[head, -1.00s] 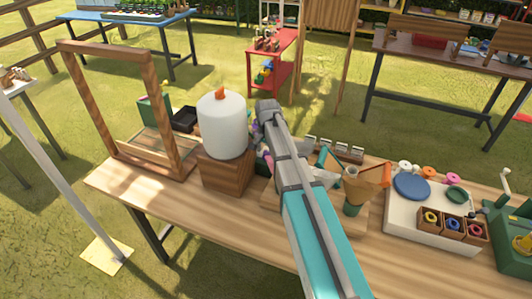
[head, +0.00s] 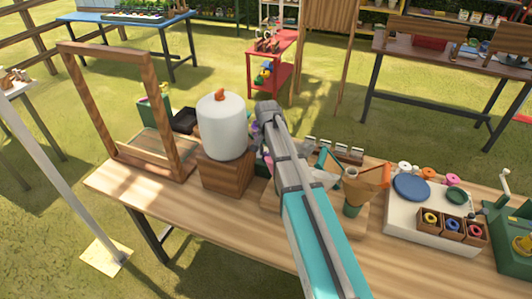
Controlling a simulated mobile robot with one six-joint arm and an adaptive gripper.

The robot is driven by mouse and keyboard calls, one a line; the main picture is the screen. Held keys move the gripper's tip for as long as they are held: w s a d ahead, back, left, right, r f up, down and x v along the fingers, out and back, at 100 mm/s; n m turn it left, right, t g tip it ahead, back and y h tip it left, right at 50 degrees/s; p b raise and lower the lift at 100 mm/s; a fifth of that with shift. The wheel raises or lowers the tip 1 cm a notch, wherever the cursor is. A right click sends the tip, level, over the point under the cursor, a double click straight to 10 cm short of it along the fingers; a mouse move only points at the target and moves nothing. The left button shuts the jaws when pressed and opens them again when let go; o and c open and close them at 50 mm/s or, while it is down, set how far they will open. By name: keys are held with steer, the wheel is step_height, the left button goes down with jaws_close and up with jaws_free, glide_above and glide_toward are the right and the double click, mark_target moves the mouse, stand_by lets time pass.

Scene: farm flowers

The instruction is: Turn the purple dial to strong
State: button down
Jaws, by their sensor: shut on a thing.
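A large white cylinder with an orange spout-like top (head: 222,125) stands on a wooden block (head: 226,172) on the workbench. Small purple patches (head: 259,139) show between the cylinder and my arm; I cannot tell whether they belong to the purple dial or to something else. No dial marking or pointer can be read. My arm reaches up from the bottom across the middle of the bench and hides what lies behind it.
An upright wooden frame (head: 174,110) stands left on the workbench (head: 225,215). Right of my arm are a wrapped-paper holder (head: 371,177), a white board with a blue disc (head: 411,187), small boxes with coloured rings (head: 452,226) and a green device (head: 515,232). The front bench strip is clear.

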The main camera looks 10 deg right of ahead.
mark_target(267, 154)
steer(key=n, duration=1.1)
stand_by(0.3)
steer(key=shift+n, duration=0.3)
steer(key=shift+c, duration=1.3)
jaws_free()
steer(key=shift+r, duration=0.1)
step_height(267, 154, up, 9)
steer(key=p, duration=0.9)
steer(key=shift+r+p, duration=0.3)
steer(key=shift+p, duration=0.15)
